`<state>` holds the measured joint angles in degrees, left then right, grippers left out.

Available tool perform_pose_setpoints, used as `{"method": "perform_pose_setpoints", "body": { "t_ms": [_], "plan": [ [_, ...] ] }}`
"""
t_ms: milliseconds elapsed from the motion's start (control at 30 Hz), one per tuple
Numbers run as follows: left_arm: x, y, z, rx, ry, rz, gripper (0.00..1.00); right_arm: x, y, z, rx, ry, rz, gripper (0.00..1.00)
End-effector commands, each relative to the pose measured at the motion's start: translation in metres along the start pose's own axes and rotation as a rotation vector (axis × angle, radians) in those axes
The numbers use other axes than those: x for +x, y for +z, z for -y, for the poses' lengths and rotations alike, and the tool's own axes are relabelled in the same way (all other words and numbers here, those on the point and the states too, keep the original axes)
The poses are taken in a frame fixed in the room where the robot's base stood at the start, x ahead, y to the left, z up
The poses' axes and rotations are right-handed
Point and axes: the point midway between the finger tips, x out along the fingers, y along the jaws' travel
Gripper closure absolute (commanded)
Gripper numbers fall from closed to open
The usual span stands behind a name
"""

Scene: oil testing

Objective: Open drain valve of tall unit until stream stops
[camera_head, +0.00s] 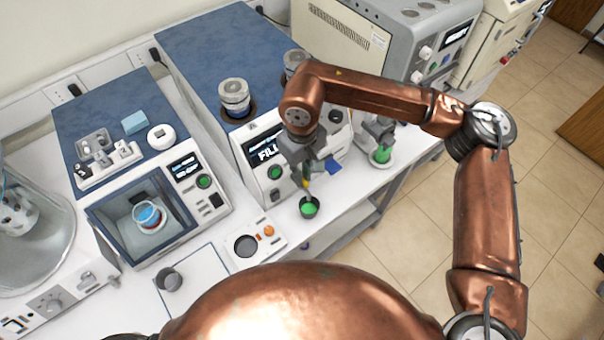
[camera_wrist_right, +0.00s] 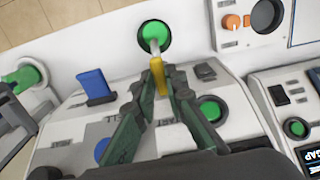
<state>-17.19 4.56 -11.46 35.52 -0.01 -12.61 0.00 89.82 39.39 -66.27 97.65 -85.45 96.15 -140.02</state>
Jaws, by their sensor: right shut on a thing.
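The tall unit (camera_head: 200,55) is a bench machine with a blue top and a white front with a "FILL" display. My right gripper (camera_head: 305,178) is at its front; in the right wrist view its fingers (camera_wrist_right: 164,74) are shut on a yellow valve piece (camera_wrist_right: 159,80). A small cup with green liquid (camera_head: 310,207) stands on the bench just below; it also shows in the right wrist view (camera_wrist_right: 154,36). A pale narrow shape reaches from the valve to the cup; I cannot tell spout from stream. My left gripper is not in view.
A blue lever (camera_wrist_right: 95,86) sits beside the gripped valve. A second green vessel (camera_head: 382,154) stands to the right. A small panel with an orange knob (camera_head: 268,231) lies left of the cup. A chamber unit (camera_head: 140,215) stands further left. Open floor is at the right.

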Motion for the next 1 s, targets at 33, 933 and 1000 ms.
{"method": "perform_pose_setpoints", "body": {
  "t_ms": [33,933,1000],
  "plan": [
    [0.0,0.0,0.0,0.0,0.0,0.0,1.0,-0.002,-0.001,0.0,-0.001,0.001,-0.004,1.0],
    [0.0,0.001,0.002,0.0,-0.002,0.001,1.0,-0.019,-0.001,0.0,0.001,0.001,-0.005,0.71],
    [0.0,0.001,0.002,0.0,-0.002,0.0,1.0,-0.032,-0.001,0.0,0.0,0.001,-0.005,0.71]
  ]
}}
